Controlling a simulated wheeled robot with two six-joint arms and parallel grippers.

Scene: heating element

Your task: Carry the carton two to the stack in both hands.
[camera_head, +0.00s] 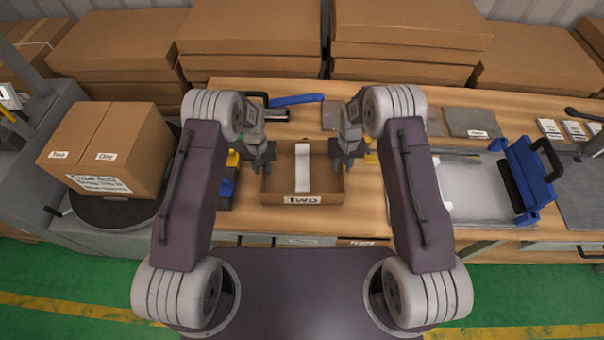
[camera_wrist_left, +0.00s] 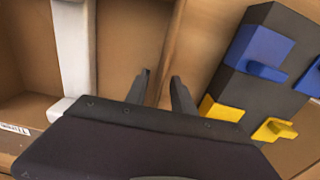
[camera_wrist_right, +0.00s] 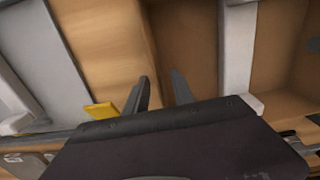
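Carton two is an open brown box with a "Two" label on its front (camera_head: 302,200), on the wooden bench in front of me. A white upright strip (camera_head: 302,168) stands inside it. My left gripper (camera_head: 262,163) is at its left wall and my right gripper (camera_head: 347,160) at its right wall. In the left wrist view, the fingers (camera_wrist_left: 162,90) are apart, with the wall's rim (camera_wrist_left: 172,45) running between them. In the right wrist view, the fingers (camera_wrist_right: 160,92) are also apart at the opposite rim (camera_wrist_right: 150,40). Contact with the walls cannot be told.
A closed, labelled carton (camera_head: 108,150) sits on a round dark plate (camera_head: 100,212) at the left. A blue and yellow bin rack (camera_wrist_left: 255,75) stands close beside my left gripper. A blue-ended metal fixture (camera_head: 485,185) is at the right. Large cartons (camera_head: 250,40) line the back.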

